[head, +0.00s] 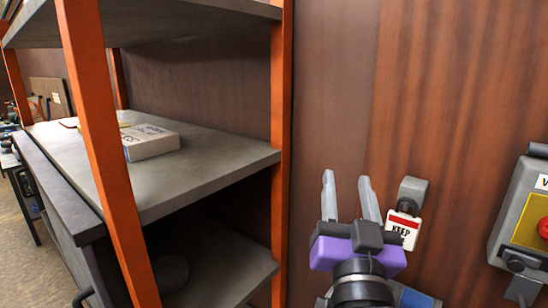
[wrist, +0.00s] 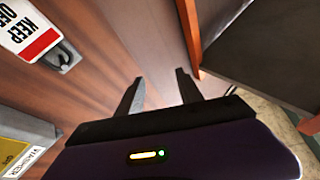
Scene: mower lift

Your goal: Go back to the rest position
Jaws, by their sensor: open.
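My gripper (head: 347,190) is open and empty in the head view, with two grey fingers pointing up from a purple body. It stands in front of the brown wood-panel wall, just right of the orange shelf post. In the wrist view its fingers (wrist: 158,92) are apart with nothing between them. A KEEP OFF tag (head: 404,228) hangs right beside the gripper in the head view, partly hidden behind it. The tag also shows at the upper left of the wrist view (wrist: 28,30).
A shelf unit (head: 215,170) with orange posts fills the left, bearing a white box (head: 150,142). A grey control box (head: 520,215) with a yellow panel and red button is on the wall at the right. Bare wall (head: 460,80) lies above the tag.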

